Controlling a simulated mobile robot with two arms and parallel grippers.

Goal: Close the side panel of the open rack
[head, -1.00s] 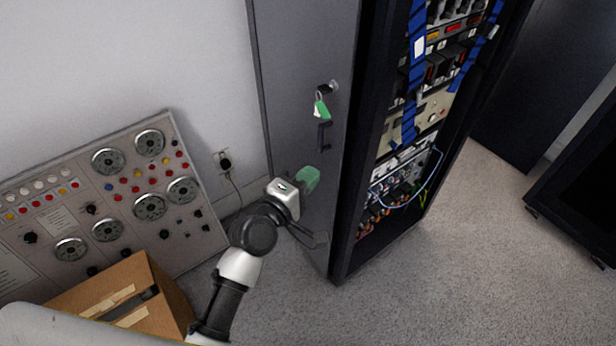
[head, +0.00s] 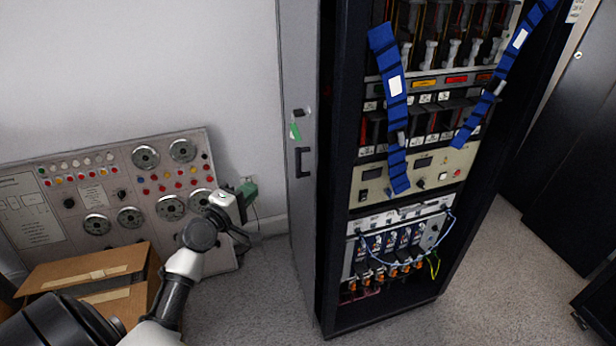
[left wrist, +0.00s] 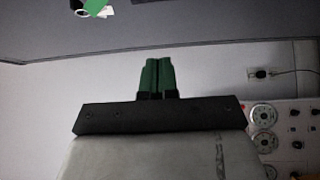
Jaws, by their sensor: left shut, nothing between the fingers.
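The open-fronted rack (head: 338,290) is tall and black, with several equipment units inside. Its grey side panel (head: 302,215) stands upright at the rack's left and is seen at a narrow angle; I cannot tell whether a gap is left behind it. The panel carries a dark handle (head: 301,162) and a lock with a green tag (head: 295,131). My left gripper (head: 247,190) is to the left of the panel, apart from it. In the left wrist view its green fingertips (left wrist: 158,75) are together and empty, with the grey panel (left wrist: 50,48) across the top. My right gripper is not in view.
A control board (head: 130,190) with dials and buttons leans at the wall, behind an open cardboard box (head: 85,270). A wall outlet with a cord (left wrist: 261,73) is near it. Blue straps (head: 385,50) hang on the rack front. Carpet (head: 245,305) is clear before the rack.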

